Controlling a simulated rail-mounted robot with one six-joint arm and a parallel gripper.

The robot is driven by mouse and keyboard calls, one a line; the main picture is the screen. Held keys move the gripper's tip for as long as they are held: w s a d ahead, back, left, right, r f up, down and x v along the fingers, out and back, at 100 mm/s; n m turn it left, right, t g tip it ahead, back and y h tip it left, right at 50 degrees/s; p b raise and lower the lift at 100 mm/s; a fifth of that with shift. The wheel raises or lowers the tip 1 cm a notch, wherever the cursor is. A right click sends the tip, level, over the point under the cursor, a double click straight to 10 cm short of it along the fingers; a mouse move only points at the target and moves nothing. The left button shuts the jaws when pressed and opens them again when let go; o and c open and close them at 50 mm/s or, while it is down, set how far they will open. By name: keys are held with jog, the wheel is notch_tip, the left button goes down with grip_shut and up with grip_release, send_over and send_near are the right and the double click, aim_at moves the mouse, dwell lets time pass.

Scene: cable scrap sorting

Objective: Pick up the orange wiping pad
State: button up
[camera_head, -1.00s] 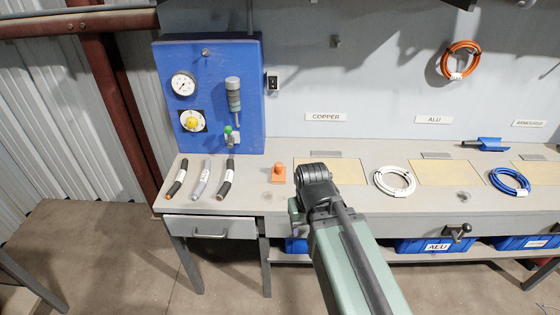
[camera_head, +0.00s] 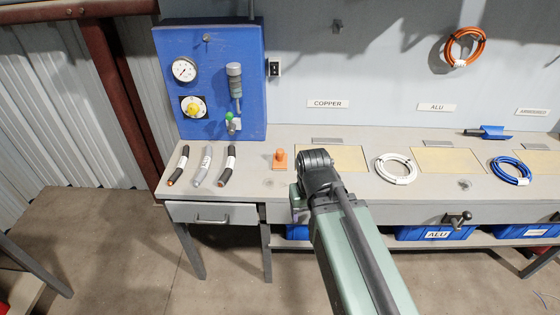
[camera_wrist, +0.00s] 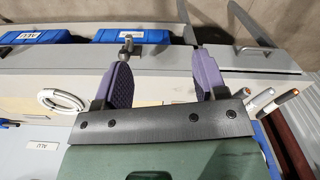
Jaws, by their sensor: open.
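The orange wiping pad (camera_head: 280,160) lies on the grey bench, with a raised knob on its top. It is left of the COPPER area and just left of my arm's end. I do not see the pad in the wrist view. My gripper (camera_wrist: 163,72) shows in the wrist view with its two purple fingers wide apart and nothing between them. In the head view its fingers are mostly hidden by my arm.
Several short cable pieces (camera_head: 201,166) lie left of the pad, below a blue gauge panel (camera_head: 208,85). A white cable coil (camera_head: 397,168) and a blue coil (camera_head: 510,171) lie to the right. A vise handle (camera_head: 457,218) sticks out from the bench front.

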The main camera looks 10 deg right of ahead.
jog(key=n+t+y+b, duration=0.1)
jog(key=n+t+b, duration=0.1)
jog(key=n, duration=0.5)
send_near(280, 150)
jog(key=f+b, duration=0.3)
jog(key=w+f+b, duration=0.1)
jog(key=f+b, duration=0.3)
jog(key=a+f+b, duration=0.1)
jog(key=f+b, duration=0.2)
jog(key=shift+w+f, duration=0.3)
jog(key=shift+r, duration=0.25)
jog(key=shift+c, duration=0.3)
grip_shut()
